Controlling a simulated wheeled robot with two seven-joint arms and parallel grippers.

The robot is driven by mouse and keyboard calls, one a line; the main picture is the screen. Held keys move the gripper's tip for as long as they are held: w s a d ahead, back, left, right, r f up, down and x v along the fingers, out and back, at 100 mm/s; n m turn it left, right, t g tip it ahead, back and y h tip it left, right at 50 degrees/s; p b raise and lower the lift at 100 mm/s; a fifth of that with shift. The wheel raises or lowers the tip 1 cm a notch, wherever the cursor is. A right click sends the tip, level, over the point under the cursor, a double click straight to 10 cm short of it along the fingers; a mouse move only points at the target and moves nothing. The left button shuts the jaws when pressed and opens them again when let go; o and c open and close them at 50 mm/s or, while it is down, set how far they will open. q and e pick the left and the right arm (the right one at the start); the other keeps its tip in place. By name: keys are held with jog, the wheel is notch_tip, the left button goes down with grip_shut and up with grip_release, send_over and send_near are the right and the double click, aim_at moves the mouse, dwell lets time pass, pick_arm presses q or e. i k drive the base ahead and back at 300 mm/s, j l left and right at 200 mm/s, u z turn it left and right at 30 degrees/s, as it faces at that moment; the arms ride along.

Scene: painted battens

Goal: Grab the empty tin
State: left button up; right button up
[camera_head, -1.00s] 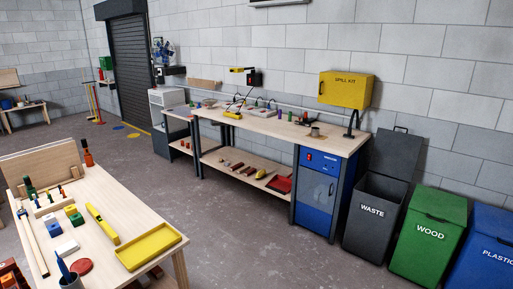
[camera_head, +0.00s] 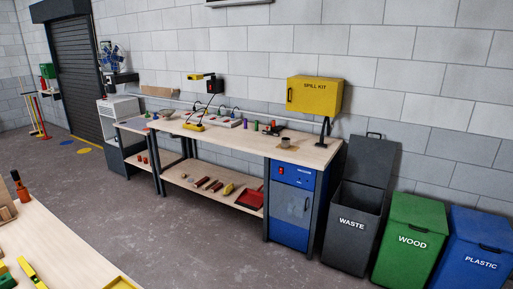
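A small grey, tin-like can (camera_head: 285,142) stands upright near the right end of the long wooden workbench (camera_head: 235,145) against the wall. A brown patch shows on the bench top around its foot. From here I cannot tell whether the can is empty. Neither of my grippers is in view.
Waste (camera_head: 350,228), wood (camera_head: 411,243) and plastic (camera_head: 477,252) bins stand right of the blue cabinet (camera_head: 291,212). The waste bin's lid is up. A yellow spill kit box (camera_head: 314,96) is above the bench. A nearer table (camera_head: 60,245) cuts in lower left; grey floor between is clear.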

aim_at(285, 141)
jog(key=i+z, duration=0.2)
jog(key=i, duration=0.25)
jog(key=i+z, duration=0.25)
jog(key=i, duration=0.2)
jog(key=i+j+z, duration=0.2)
jog(key=i, duration=0.25)
jog(key=i+j+z, duration=0.2)
jog(key=i, duration=0.25)
jog(key=i+j+z, duration=0.3)
jog(key=i+j, duration=0.15)
jog(key=j, duration=0.15)
jog(key=i+j+z, duration=0.3)
jog(key=j, duration=0.4)
jog(key=i+j+z, duration=0.15)
jog(key=i+j, duration=0.15)
jog(key=j, duration=0.1)
